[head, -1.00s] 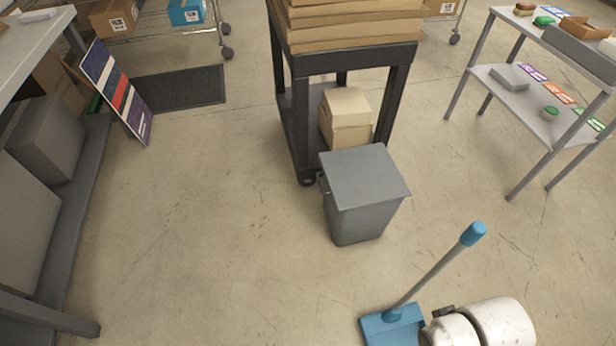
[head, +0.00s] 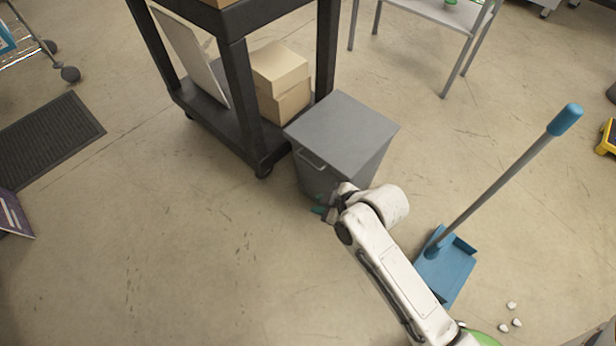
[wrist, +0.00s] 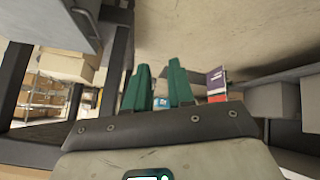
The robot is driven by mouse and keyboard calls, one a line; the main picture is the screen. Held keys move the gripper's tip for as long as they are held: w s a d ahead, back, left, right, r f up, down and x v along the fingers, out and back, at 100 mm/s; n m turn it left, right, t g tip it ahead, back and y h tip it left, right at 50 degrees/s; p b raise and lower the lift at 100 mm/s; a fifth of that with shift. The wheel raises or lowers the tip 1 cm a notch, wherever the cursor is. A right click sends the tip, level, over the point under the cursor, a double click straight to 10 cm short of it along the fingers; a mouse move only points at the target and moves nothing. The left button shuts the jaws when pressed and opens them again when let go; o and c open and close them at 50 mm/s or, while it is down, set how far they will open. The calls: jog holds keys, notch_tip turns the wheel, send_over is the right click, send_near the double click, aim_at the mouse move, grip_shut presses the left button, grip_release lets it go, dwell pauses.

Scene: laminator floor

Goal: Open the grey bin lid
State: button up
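The grey bin (head: 345,165) stands on the floor with its flat grey lid (head: 342,125) shut. A thin bar handle (head: 311,160) sticks out on the side facing left, just under the lid's edge. My gripper (head: 319,211) is low beside the bin's near left side, below the handle; my wrist partly hides the bin's lower part. In the wrist view the two green fingers (wrist: 160,78) are apart with nothing between them. A grey surface at the upper left of that view (wrist: 45,22) seems to be part of the bin.
A black cart (head: 242,90) with cardboard boxes (head: 281,75) on its lower shelf stands close behind and left of the bin. A blue dustpan (head: 446,270) with an upright handle is at right, near small white lumps (head: 511,305).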

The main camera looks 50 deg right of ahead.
jog(key=w+d+f+n+t+h+b, duration=0.2)
jog(key=w+d+f+t+b, duration=0.4)
jog(key=f+b, duration=0.45)
jog(key=n+t+h+b, duration=0.1)
jog(key=h+b, duration=0.2)
jog(key=b, duration=0.3)
send_near(310, 163)
jog(key=x, duration=0.6)
jog(key=b+x, duration=0.1)
jog(key=x, duration=0.3)
jog(key=shift+f, duration=0.3)
grip_shut()
